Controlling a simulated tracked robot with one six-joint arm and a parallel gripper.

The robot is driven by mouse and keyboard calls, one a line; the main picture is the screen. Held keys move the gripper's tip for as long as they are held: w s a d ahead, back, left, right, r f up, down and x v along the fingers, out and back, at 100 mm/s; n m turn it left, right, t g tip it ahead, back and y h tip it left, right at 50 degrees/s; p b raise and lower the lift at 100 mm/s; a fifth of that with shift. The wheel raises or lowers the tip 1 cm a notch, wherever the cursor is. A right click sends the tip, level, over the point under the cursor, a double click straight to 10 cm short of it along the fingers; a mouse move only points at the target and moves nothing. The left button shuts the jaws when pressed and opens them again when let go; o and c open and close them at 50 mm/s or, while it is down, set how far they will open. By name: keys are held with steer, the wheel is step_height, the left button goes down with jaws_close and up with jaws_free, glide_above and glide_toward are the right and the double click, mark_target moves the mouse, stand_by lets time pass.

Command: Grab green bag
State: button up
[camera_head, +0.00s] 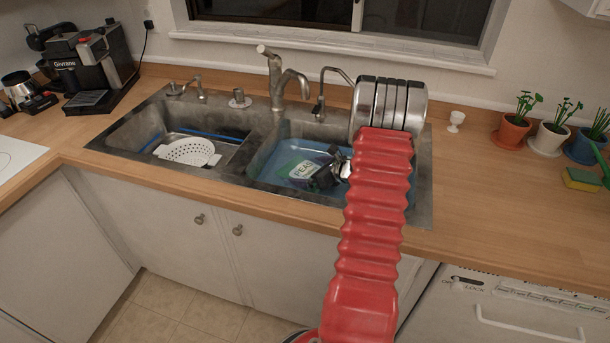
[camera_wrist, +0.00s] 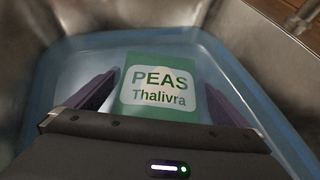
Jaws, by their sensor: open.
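The green bag (camera_head: 301,170) has a white label reading PEAS and lies in the blue-lined right basin of the sink (camera_head: 262,182). In the wrist view the bag (camera_wrist: 158,108) sits between the two dark fingers, with its lower part hidden behind my gripper body. My gripper (camera_wrist: 152,98) is open, with a finger on each side of the bag. In the head view my gripper (camera_head: 318,178) is down in the right basin, partly over the bag. I cannot tell whether the fingers touch it.
Faucets (camera_head: 283,80) rise behind the basins. A white colander (camera_head: 187,152) is in the left basin. A coffee machine (camera_head: 90,65) is at left; potted plants (camera_head: 512,122) and a sponge (camera_head: 581,179) are at right.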

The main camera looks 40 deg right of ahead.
mark_target(306, 169)
steer(key=shift+c, duration=0.3)
steer(key=c, duration=1.2)
steer(key=shift+r, duration=0.1)
step_height(306, 169, up, 10)
steer(key=shift+f, duration=0.1)
stand_by(0.4)
